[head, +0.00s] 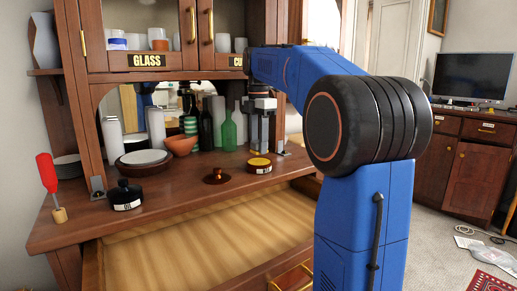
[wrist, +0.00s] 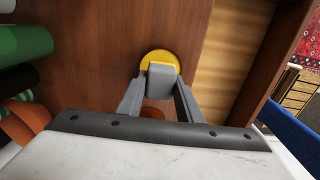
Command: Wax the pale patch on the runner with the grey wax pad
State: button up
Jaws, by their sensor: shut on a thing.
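My gripper (head: 259,135) is at the right of the dresser top, pointing down over the labelled tin (head: 260,168) with yellow contents or top. In the wrist view my gripper (wrist: 160,98) is shut on the grey wax pad (wrist: 164,76). The yellow round (wrist: 147,61) of the tin shows just behind the pad; I cannot tell whether they touch. The open drawer (head: 200,240) below the top shows a streaked pale wood inside. I cannot make out the runner or a distinct pale patch on it.
A copper-coloured lidded piece (head: 216,177) and a black labelled tin (head: 124,196) stand on the dresser top. A red-handled tool (head: 47,175) stands at the left edge. A green bottle (head: 229,132), an orange bowl (head: 181,145) and plates (head: 143,160) stand behind.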

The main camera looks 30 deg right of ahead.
aim_at(258, 141)
jog(key=shift+r, duration=1.95)
